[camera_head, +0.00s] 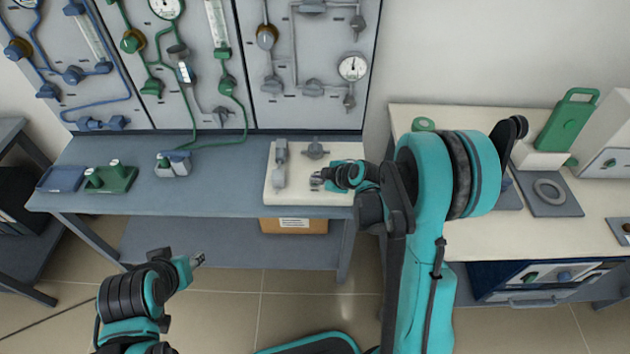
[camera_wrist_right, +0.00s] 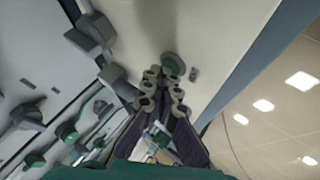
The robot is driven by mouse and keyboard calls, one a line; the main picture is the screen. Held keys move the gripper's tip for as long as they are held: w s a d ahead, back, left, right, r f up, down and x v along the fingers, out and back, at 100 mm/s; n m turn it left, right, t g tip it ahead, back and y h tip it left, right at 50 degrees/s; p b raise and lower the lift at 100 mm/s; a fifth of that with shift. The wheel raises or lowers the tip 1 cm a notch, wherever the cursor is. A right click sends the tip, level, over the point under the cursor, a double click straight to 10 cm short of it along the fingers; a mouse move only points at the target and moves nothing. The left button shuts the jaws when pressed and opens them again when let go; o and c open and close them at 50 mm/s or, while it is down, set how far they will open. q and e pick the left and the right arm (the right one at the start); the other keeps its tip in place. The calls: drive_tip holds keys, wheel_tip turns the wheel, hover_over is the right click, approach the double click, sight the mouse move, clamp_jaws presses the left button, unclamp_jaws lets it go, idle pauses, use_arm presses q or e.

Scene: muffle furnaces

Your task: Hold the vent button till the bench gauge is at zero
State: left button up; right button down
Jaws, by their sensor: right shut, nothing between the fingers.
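My right gripper (camera_head: 318,181) is shut and empty, low over the front of a pale board (camera_head: 296,197) on the blue-grey bench. The button is hidden in the head view. Grey fittings (camera_head: 280,165) stand on the board, beside and behind the gripper. No gauge dial can be made out on the board. A round white gauge (camera_head: 352,67) is on the right wall panel, its reading too small. My left gripper (camera_head: 198,259) is in front of the bench.
Wall panels with pipes and valves (camera_head: 132,41) stand behind the bench. A green block (camera_head: 111,178) and a blue tray (camera_head: 60,179) sit at the bench's left. A cream table (camera_head: 460,120) with a green-handled item (camera_head: 570,118) stands at right. The bench's middle front is clear.

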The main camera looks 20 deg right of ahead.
drive_tip(key=shift+r+p, duration=0.6)
drive_tip(key=shift+r, duration=0.25)
drive_tip(key=shift+r+p, duration=1.9)
drive_tip(key=shift+r, duration=0.7)
drive_tip(key=shift+f, duration=0.1)
